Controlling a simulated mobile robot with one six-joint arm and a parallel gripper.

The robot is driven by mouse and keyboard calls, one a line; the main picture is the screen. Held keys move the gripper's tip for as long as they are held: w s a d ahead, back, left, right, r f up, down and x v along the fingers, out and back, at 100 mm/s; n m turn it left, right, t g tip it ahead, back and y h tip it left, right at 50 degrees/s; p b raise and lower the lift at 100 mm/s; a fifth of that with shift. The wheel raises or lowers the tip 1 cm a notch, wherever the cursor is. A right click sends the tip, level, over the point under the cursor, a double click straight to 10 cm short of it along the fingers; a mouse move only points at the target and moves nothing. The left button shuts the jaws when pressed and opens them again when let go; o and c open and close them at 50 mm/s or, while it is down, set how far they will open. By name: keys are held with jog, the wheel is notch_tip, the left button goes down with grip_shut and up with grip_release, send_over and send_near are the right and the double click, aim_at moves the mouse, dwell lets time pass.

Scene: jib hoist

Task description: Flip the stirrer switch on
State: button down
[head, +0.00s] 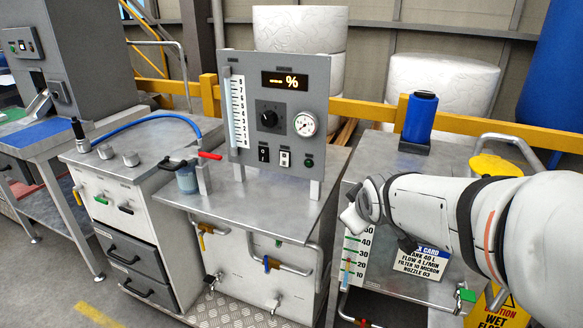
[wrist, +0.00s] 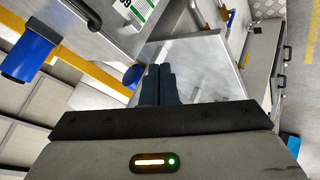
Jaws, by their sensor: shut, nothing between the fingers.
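A grey upright control panel (head: 276,100) stands on a metal bench in the middle of the head view.
The panel also has a lit % display (head: 286,80), a black knob (head: 269,117), a gauge (head: 305,124) and a tall scale (head: 238,112). A red-handled valve (head: 210,155) stands in front at left. A blue canister (head: 420,118) stands behind my arm.

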jog(key=w+a+f+n+t+y+b, duration=0.2)
jog(key=w+a+n+t+y+b, duration=0.1)
jog(key=w+a+n+b, duration=0.2)
jog(key=w+a+f+n+t+y+b, duration=0.3)
jog(key=w+a+n+b, duration=0.3)
jog(key=w+a+n, duration=0.2)
jog(key=shift+w+a+f+y, duration=0.15)
jog(key=shift+w+a+y, duration=0.25)
jog(key=shift+w+a, duration=0.45)
jog(key=shift+w, duration=0.15)
send_near(281, 164)
jog(key=w+a, duration=0.2)
jog(key=a, duration=0.2)
jog(key=w, duration=0.1)
jog(key=w+d, duration=0.1)
jog(key=w, duration=0.1)
jog(key=shift+w+d+f, duration=0.2)
jog(key=shift+f, duration=0.1)
jog(key=shift+b, duration=0.4)
